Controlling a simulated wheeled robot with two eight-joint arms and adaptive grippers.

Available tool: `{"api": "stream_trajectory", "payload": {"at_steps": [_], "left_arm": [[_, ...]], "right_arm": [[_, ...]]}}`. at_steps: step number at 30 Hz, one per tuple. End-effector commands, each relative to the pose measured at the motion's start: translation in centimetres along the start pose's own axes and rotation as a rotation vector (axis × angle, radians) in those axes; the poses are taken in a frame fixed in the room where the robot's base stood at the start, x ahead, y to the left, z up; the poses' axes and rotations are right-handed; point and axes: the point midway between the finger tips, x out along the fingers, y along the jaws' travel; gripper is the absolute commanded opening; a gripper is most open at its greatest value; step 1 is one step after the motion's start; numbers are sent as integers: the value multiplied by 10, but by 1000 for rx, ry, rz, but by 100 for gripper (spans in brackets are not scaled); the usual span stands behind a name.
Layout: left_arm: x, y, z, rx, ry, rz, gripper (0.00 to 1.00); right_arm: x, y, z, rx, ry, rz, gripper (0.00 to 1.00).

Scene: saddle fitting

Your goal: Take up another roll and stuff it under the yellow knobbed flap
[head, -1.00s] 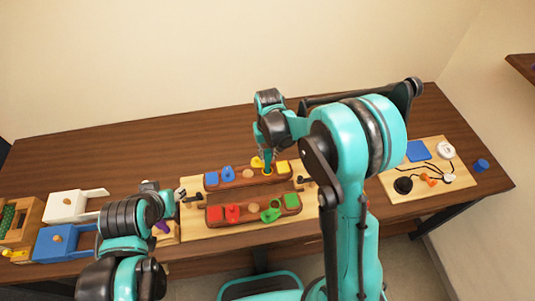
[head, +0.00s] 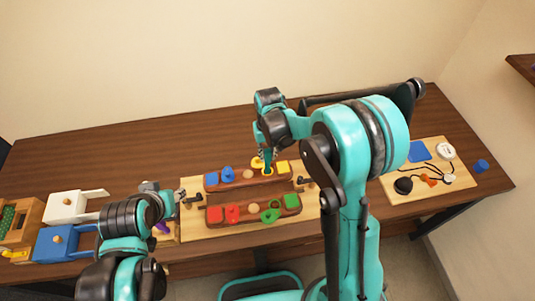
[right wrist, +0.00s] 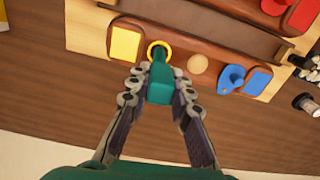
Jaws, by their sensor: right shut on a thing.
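My right gripper (right wrist: 160,92) is shut on a teal block-like piece (right wrist: 160,85) with a narrower end; I cannot tell whether it is a roll. That narrow end overlaps a yellow ring (right wrist: 158,45); whether it is inside or only above it is unclear. The yellow square flap (right wrist: 125,42) lies flat beside the ring, on the far brown panel (head: 238,184); it also shows in the head view (head: 282,167). My left gripper (head: 172,196) hovers by the board's left end, too small to read its jaws.
A near brown panel (head: 242,214) holds red and green pieces. A blue knobbed piece (right wrist: 231,78) sits on the far panel. Blue (head: 58,242) and white (head: 66,206) boxes stand at left. A second board (head: 440,184) with black cords lies at right. The table behind is clear.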

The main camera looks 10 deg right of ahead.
Motion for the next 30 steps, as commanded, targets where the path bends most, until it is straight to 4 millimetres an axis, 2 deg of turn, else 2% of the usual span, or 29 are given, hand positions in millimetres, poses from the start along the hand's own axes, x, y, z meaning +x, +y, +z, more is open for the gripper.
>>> {"api": "stream_trajectory", "payload": {"at_steps": [15,30], "left_arm": [[-22,0,-16,0,0,0,40],[-38,0,-28,0,0,0,40]], "right_arm": [[-42,0,0,0,1,0,0],[-74,-1,0,0,1,0,0]]}}
